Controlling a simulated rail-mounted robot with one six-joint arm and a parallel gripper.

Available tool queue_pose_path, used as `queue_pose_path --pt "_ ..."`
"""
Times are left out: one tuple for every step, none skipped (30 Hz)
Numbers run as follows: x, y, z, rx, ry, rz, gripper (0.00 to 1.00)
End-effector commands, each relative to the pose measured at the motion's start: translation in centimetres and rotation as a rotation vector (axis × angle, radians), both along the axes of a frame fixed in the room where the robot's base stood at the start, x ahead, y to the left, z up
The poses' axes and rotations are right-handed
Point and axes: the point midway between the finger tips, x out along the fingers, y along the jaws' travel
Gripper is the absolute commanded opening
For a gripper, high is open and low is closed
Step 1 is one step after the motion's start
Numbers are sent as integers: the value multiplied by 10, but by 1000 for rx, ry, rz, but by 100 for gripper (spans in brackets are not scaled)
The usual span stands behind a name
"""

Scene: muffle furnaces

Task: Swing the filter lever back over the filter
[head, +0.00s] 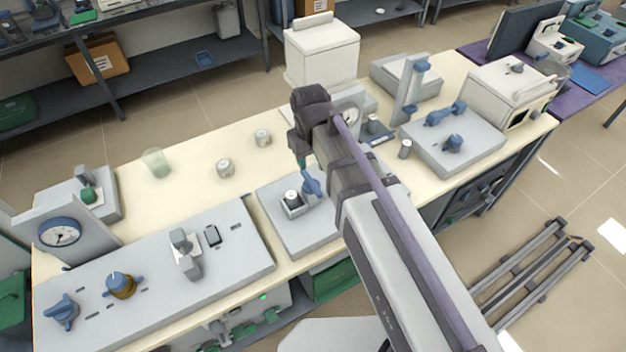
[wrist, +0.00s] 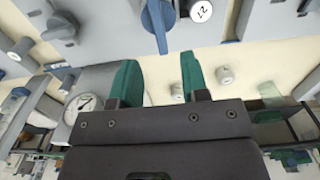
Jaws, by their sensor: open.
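The filter lever (head: 311,183) is a blue handle on a grey block, at the right of the filter (head: 291,196), a small white-topped cylinder in a square holder. The lever is swung out beside the filter, whose top is uncovered. In the wrist view the lever (wrist: 157,25) points down toward the gap between my fingers, and the filter's white top (wrist: 201,11) with a number shows right of it. My gripper (wrist: 158,68) has green fingers, open and empty, with the lever's tip close to the gap. In the head view my gripper (head: 302,161) hangs just behind the lever, partly hidden by my arm.
A grey panel (head: 150,275) with blue knobs lies left of the filter block. Small metal cans (head: 225,168) and a glass beaker (head: 156,163) stand on the bench behind. A dial gauge (head: 348,117) and another grey lever block (head: 455,140) are at the right.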

Motion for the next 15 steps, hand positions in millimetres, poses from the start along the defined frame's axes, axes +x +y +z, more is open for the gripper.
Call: queue_pose_path --pt "0 0 -20 0 0 -1 42" --pt "0 0 -27 0 0 -1 42" --pt "0 0 -37 0 0 -1 42" --pt "0 0 -45 0 0 -1 42" --pt "0 0 -53 0 0 -1 42" --pt "0 -1 -62 0 0 -1 42" --pt "0 -1 -69 0 0 -1 42" --pt "0 -1 -75 0 0 -2 42" --pt "0 -1 -82 0 0 -2 42" --pt "0 -1 -86 0 0 -2 42" --pt "0 -1 -89 0 0 -2 42" --pt "0 -1 -92 0 0 -2 42" --pt "0 -1 -93 0 0 -2 42" --pt "0 -1 -93 0 0 -2 42" --pt "0 -1 -93 0 0 -2 42"
